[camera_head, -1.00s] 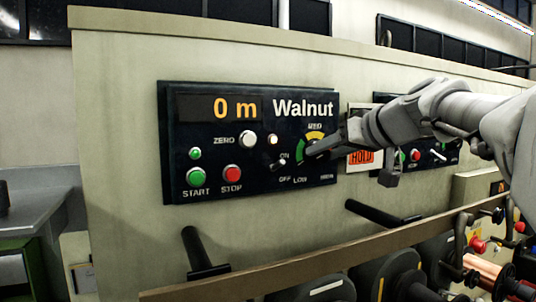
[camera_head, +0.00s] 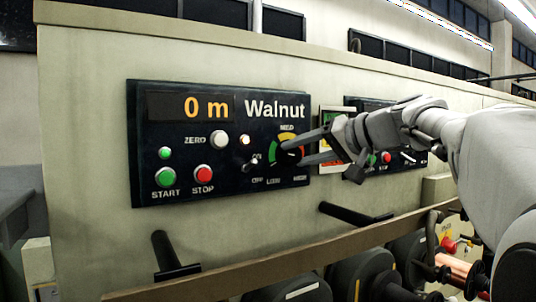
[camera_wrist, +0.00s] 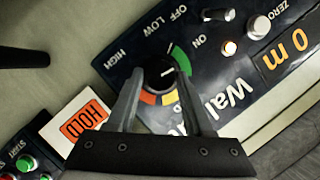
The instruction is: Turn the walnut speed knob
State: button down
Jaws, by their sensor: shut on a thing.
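The Walnut panel (camera_head: 222,186) is a dark box on a pale cabinet wall, its display reading 0 m. Its round black speed knob (camera_wrist: 154,75) sits inside a green, yellow and orange arc marked LOW to HIGH. A white mark on the knob points toward the green part. My gripper (camera_wrist: 159,72) is shut on the knob, one finger on either side. In the head view my gripper (camera_head: 301,152) reaches in from the right and its fingers hide part of the dial.
A HOLD card (camera_wrist: 83,126) hangs beside the panel, with a second control panel beyond it. On the Walnut panel are a green START button (camera_head: 165,177), a red STOP button (camera_head: 203,174) and an ON/OFF switch. A black handle (camera_head: 355,214) juts out below. Spools lie under a wooden rail.

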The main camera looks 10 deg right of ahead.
dwell(0.3)
jog(key=shift+c, duration=1.5)
grip_release()
jog(key=b+v, duration=0.2)
jog(key=v, duration=1.5)
jog(key=shift+s+d, duration=0.15)
jog(key=shift+s, duration=0.05)
